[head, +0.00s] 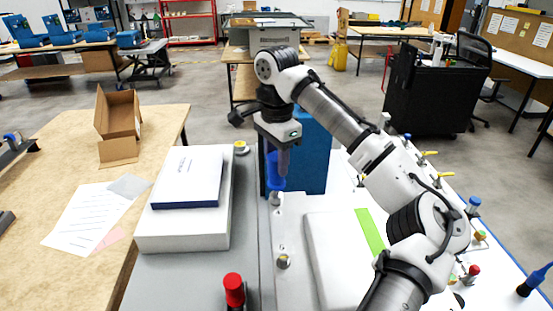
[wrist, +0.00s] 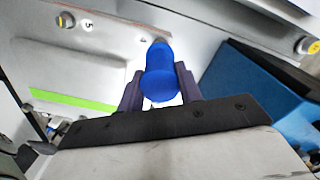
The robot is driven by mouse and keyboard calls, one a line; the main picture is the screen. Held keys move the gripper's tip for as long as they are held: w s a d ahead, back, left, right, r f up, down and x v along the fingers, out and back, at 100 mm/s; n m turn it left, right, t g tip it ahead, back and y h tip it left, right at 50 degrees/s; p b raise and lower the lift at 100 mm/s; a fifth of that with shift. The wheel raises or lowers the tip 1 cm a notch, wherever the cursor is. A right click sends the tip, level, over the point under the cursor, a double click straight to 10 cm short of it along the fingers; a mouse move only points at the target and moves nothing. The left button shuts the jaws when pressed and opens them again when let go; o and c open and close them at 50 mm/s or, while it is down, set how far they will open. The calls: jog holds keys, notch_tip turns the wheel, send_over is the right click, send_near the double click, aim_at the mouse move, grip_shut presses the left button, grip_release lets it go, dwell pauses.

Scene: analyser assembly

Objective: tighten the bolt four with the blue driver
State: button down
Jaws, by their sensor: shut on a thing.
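The wrist view shows the blue driver (wrist: 160,75) between the two dark purple fingers. The driver's lower end is at or just above a bolt (head: 275,200) on the grey panel; I cannot tell whether they touch. Another bolt (wrist: 65,20) beside a label "5" shows in the wrist view.
A blue block (head: 312,150) stands close behind my gripper. A white box (head: 185,226) lies to the left, with a thinner box on top. A red-topped driver (head: 234,288) stands at the front. Several coloured tools stand at the right.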

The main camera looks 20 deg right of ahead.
jog(key=shift+r, duration=2.95)
jog(key=shift+s+f, duration=0.1)
